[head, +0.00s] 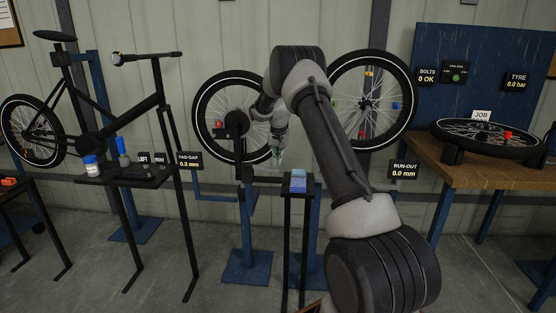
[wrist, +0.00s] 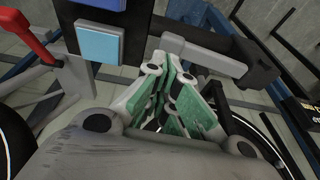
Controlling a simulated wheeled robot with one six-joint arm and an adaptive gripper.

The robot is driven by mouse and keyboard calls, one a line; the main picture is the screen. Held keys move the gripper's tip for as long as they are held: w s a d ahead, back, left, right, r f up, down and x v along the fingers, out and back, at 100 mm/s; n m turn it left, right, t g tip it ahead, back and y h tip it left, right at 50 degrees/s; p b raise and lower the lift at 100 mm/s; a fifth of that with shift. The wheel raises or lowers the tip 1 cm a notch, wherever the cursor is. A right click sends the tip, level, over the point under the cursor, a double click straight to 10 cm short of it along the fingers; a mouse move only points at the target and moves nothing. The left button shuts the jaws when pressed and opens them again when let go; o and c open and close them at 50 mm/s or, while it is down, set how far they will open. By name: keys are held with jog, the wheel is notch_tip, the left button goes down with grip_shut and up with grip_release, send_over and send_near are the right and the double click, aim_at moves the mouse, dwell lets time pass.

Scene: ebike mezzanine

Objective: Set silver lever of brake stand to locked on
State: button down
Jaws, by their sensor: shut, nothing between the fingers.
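The brake stand (head: 247,225) is a blue post with dark arms and a spoked wheel (head: 207,92) on it, left of my arm in the head view. A silver lever (wrist: 203,54) shows in the wrist view as a pale grey bar fixed to a black block, just beyond my fingers. My gripper (wrist: 175,75) is shut and empty, its green-padded fingers together beside the bar. I cannot tell if they touch it. In the head view my gripper (head: 277,152) hangs right of the wheel; the lever is not clear there.
A small stand with blue buttons (head: 298,178) is close to the gripper; a light blue button (wrist: 101,41) shows in the wrist view. A red handle (wrist: 30,32) is at its left. A PAD-GAP sign (head: 189,160) stands left; a wooden bench (head: 450,175) is right.

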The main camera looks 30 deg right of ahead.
jog(key=s+d+v, duration=0.1)
jog(key=d+v, duration=0.2)
jog(key=v, duration=1)
jog(key=shift+r, duration=0.15)
jog(key=s+a+f+n+g, duration=0.2)
jog(key=s+a+f, duration=0.15)
jog(key=s, duration=0.55)
jog(key=s+a+r+n+t, duration=0.1)
jog(key=s+a+r, duration=0.3)
jog(key=s, duration=0.8)
jog(key=s+a+r+n+t+y, duration=0.1)
jog(key=s+a+r, duration=0.3)
jog(key=s, duration=0.9)
jog(key=s+a+r+n+t, duration=0.1)
jog(key=s+a+r+n, duration=0.2)
jog(key=s, duration=1)
jog(key=shift+a+r, duration=0.55)
jog(key=shift+a, duration=0.65)
